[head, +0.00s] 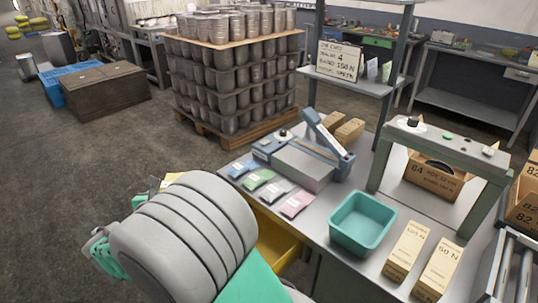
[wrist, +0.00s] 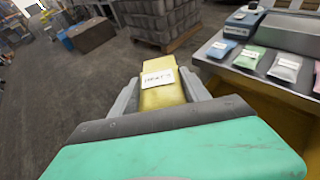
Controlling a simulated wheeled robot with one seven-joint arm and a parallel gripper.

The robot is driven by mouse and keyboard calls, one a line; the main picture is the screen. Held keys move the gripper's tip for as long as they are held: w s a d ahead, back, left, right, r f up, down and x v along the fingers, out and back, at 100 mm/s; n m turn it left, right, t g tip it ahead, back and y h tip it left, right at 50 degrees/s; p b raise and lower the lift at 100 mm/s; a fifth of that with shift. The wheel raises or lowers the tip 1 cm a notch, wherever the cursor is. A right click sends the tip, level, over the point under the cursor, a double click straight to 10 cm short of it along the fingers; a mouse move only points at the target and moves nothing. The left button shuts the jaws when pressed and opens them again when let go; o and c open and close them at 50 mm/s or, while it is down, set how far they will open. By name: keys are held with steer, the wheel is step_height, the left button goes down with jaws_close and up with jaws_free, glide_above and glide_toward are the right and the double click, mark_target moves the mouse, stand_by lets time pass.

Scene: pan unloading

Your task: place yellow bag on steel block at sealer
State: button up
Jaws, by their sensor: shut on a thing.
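The yellow bag (wrist: 163,97) has a white label and is held between the two grey fingers of my gripper (wrist: 158,90). In the head view my arm hides most of the gripper, and only a bit of the yellow bag (head: 168,181) shows past it. The bag is in the air, left of the table and apart from it. The steel block (head: 304,166) is a grey box on the table at the blue sealer (head: 338,152), whose arm is raised. The top of the block looks bare.
Several flat bags, blue, green (head: 258,179), grey and pink, lie along the table's near left edge. A teal bin (head: 362,222) and two upright cartons (head: 407,250) stand to the right. A yellow bin (head: 277,240) is below the edge. A pallet of cans (head: 235,75) stands behind.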

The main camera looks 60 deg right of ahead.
steer(key=s+d+m+g+h, duration=0.1)
steer(key=s+d+m+g, duration=0.2)
steer(key=s+d, duration=0.3)
steer(key=s+d+f+m+g+h+b, duration=0.1)
steer(key=s+d+m+g, duration=0.2)
steer(key=d, duration=1)
steer(key=s+d+m+g+h, duration=0.1)
steer(key=s+d+m+g, duration=0.2)
steer(key=s+d+g, duration=0.2)
steer(key=shift+s+d+f+m+h, duration=0.15)
steer(key=shift+s+d+m+h, duration=0.05)
steer(key=shift+s+d, duration=0.85)
steer(key=shift+s+d+f+m+h, duration=0.1)
steer(key=shift+s+d+m+h, duration=0.1)
steer(key=shift+s+d, duration=0.8)
steer(key=p, duration=0.2)
glide_above(306, 157)
steer(key=shift+a, duration=0.25)
steer(key=shift+d, duration=0.25)
steer(key=shift+f, duration=0.4)
step_height(306, 157, down, 3)
steer(key=shift+d+r+p, duration=0.1)
steer(key=shift+r+p, duration=0.05)
steer(key=shift+p, duration=0.3)
